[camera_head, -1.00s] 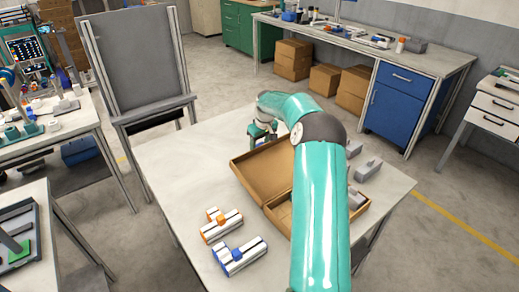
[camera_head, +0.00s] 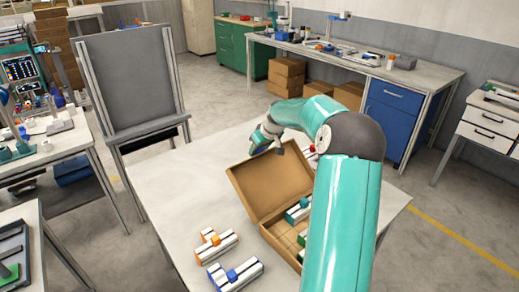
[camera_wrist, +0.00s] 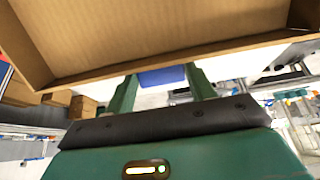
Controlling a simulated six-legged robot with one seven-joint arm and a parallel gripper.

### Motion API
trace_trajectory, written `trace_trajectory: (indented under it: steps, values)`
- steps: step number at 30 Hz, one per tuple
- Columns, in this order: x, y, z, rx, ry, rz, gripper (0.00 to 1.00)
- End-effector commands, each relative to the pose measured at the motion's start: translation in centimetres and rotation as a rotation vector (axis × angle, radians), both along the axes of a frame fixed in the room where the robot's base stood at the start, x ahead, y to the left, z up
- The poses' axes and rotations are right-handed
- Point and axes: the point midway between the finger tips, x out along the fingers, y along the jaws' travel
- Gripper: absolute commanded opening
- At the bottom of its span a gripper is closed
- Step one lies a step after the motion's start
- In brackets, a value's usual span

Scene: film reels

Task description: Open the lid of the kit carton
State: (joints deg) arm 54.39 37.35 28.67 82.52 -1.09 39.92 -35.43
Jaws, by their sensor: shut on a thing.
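The kit carton (camera_head: 268,234) is a brown cardboard box on the pale table, partly hidden by my arm. Its lid (camera_head: 262,188) stands raised and leans back to the left, showing its inner face; the lid also spans the top of the wrist view (camera_wrist: 150,35). My gripper (camera_head: 262,146) is at the lid's far upper edge. Green and grey parts show inside the carton (camera_head: 298,212).
An orange-and-white part (camera_head: 216,246) and a blue-and-white part (camera_head: 236,276) lie on the table (camera_head: 185,190) left of the carton. The table's left side is otherwise clear. A grey board on a stand (camera_head: 128,85) is behind the table's left end.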

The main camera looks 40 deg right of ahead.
Motion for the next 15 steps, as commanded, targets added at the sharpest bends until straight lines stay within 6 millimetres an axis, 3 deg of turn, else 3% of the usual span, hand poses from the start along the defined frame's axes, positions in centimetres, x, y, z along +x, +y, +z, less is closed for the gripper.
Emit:
trace_trajectory:
  steps: [5, 6, 8, 15]
  values:
    - [-0.42, -0.05, -0.52, 0.005, 0.015, 0.001, 0.13]
    - [-0.43, -0.06, -0.52, 0.005, 0.015, 0.001, 0.62]
    - [-0.39, -0.06, -0.50, 0.004, 0.014, 0.000, 0.74]
    - [-0.25, -0.03, -0.34, 0.003, 0.009, 0.001, 0.76]
